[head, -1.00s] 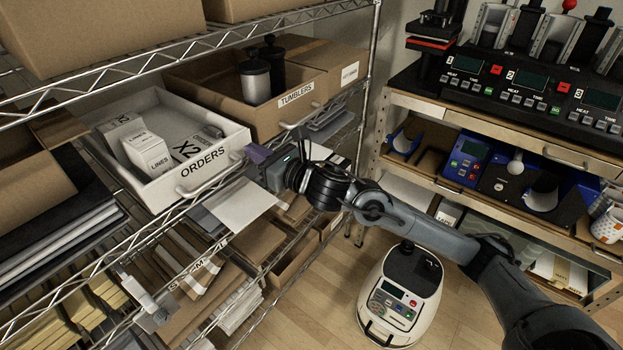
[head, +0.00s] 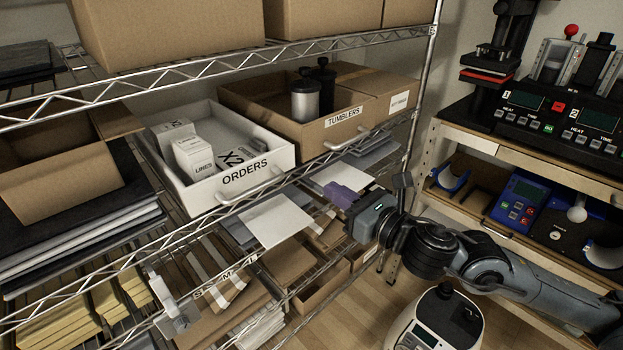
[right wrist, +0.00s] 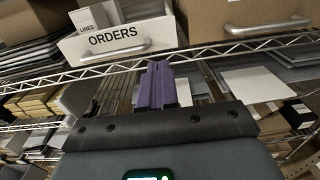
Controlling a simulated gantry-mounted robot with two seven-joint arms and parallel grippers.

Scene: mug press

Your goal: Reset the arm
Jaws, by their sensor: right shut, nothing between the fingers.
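My right gripper (head: 341,194) has purple fingers and stands in front of the wire shelf, to the right of and below the white ORDERS bin (head: 205,201). In the right wrist view the purple fingers (right wrist: 155,86) are together, with nothing between them. They point toward the shelf edge below the ORDERS bin (right wrist: 119,40). They look apart from the bin. My right arm reaches in from the lower right. My left gripper does not show.
The ORDERS bin holds white boxes (head: 195,157). A cardboard TUMBLERS box (head: 300,134) holds tumblers beside it. Flat sheets (head: 270,221) lie on the shelf below. A bench with press controllers (head: 518,110) is at the right. A white machine (head: 405,325) stands on the floor.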

